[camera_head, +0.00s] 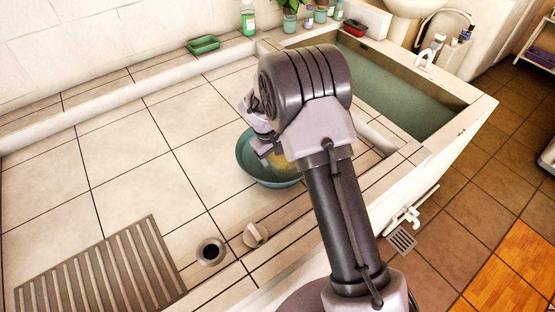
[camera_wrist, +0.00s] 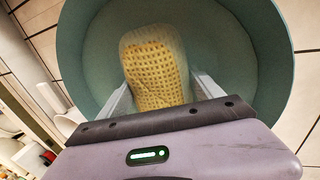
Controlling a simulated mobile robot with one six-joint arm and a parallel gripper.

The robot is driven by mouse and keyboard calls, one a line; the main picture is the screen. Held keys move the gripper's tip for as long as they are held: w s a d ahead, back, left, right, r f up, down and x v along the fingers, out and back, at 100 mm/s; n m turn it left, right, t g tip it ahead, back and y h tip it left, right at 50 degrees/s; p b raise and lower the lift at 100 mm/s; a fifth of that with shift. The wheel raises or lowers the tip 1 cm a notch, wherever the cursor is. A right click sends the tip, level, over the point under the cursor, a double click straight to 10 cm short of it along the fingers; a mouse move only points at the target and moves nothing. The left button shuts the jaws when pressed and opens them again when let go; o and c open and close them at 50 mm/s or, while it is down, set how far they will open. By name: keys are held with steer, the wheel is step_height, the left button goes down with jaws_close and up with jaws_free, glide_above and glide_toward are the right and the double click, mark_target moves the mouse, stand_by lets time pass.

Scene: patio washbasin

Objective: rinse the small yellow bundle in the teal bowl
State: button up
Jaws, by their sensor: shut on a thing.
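The teal bowl (camera_head: 248,167) stands on the tiled counter, partly hidden behind my arm in the head view. In the wrist view the bowl (camera_wrist: 268,45) fills the upper part. The small yellow bundle (camera_wrist: 154,75) is a waffle-textured yellow piece inside the bowl, its far end paler and hazy. A bit of the bundle (camera_head: 283,160) shows in the bowl in the head view. My gripper (camera_wrist: 160,88) reaches down into the bowl, its fingers on both sides of the bundle, shut on it. The fingertips are mostly hidden in the head view (camera_head: 268,152).
A water-filled basin (camera_head: 385,85) lies at the back right. A drain hole (camera_head: 211,251) and a beige knob (camera_head: 255,235) are in front of the bowl. A ribbed grey panel (camera_head: 100,275) lies front left. A green soap dish (camera_head: 203,44) sits at the back. The left counter is clear.

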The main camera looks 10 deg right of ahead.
step_height(320, 180, up, 12)
steer(key=p, duration=0.8)
steer(key=shift+p, duration=0.35)
steer(key=shift+r, duration=0.1)
stand_by(0.5)
